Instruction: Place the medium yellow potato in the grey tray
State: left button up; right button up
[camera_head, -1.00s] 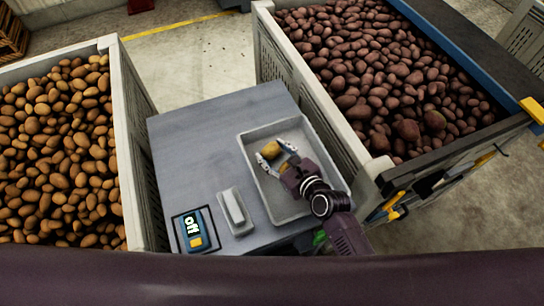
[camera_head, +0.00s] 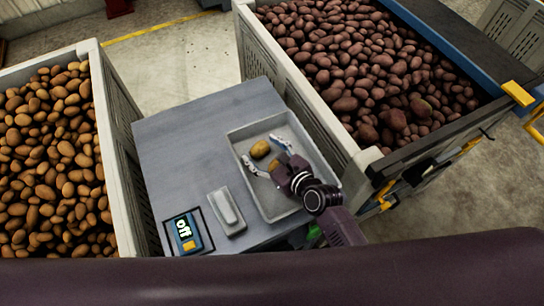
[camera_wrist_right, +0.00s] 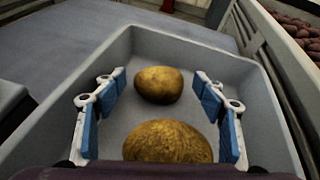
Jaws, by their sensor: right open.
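Two yellow-brown potatoes lie in the grey tray (camera_head: 240,135). One potato (camera_head: 260,149) is farther from my wrist and shows in the wrist view as the smaller-looking one (camera_wrist_right: 158,85). The other potato (camera_head: 273,165) is nearer my palm, partly hidden in the head view, and looks larger in the wrist view (camera_wrist_right: 167,141). I cannot tell for sure which is the medium one. My right gripper (camera_head: 260,151) is open, its fingers (camera_wrist_right: 160,98) spread on either side with gaps to the potatoes. My left gripper is not in view.
A crate of yellow potatoes (camera_head: 118,150) stands left, a crate of red potatoes (camera_head: 300,100) right. The tray's walls surround my fingers.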

jog(key=v, duration=1.1)
jog(key=shift+s+d+b, duration=0.2)
jog(key=shift+s+b, duration=0.1)
